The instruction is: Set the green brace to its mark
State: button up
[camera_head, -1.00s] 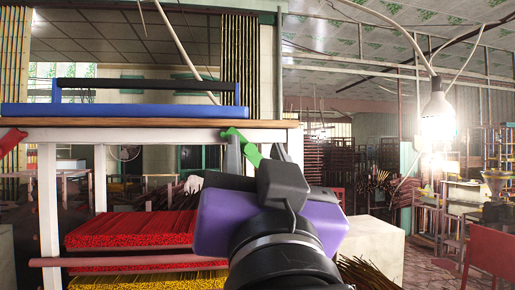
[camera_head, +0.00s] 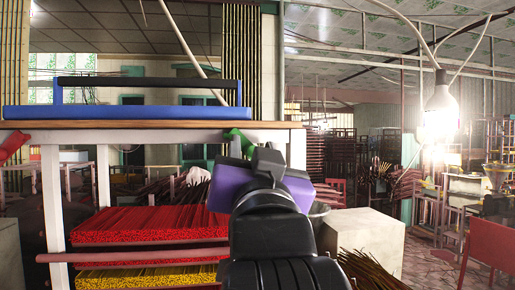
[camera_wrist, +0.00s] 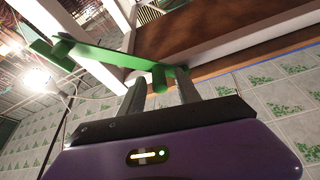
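The green brace (camera_head: 238,137) is at the right end of the table's front edge. My gripper's dark and purple body hides most of it in the head view. In the wrist view the green brace (camera_wrist: 110,56) is a long bar running from upper left to the finger area, with a short round green peg near its right end. My gripper (camera_wrist: 160,80) has its two grey fingers apart, one on each side of the peg. Gaps show beside the peg, so the fingers do not look closed on it. No mark can be made out.
The wooden table (camera_head: 150,125) carries a blue tray (camera_head: 120,112) with a dark bar. Red incense bundles (camera_head: 150,225) and yellow ones (camera_head: 150,277) lie below. A red piece (camera_head: 12,145) is at the table's left end. A pale block (camera_head: 365,240) stands at right.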

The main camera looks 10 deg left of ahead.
grip_shut()
dwell(1.4)
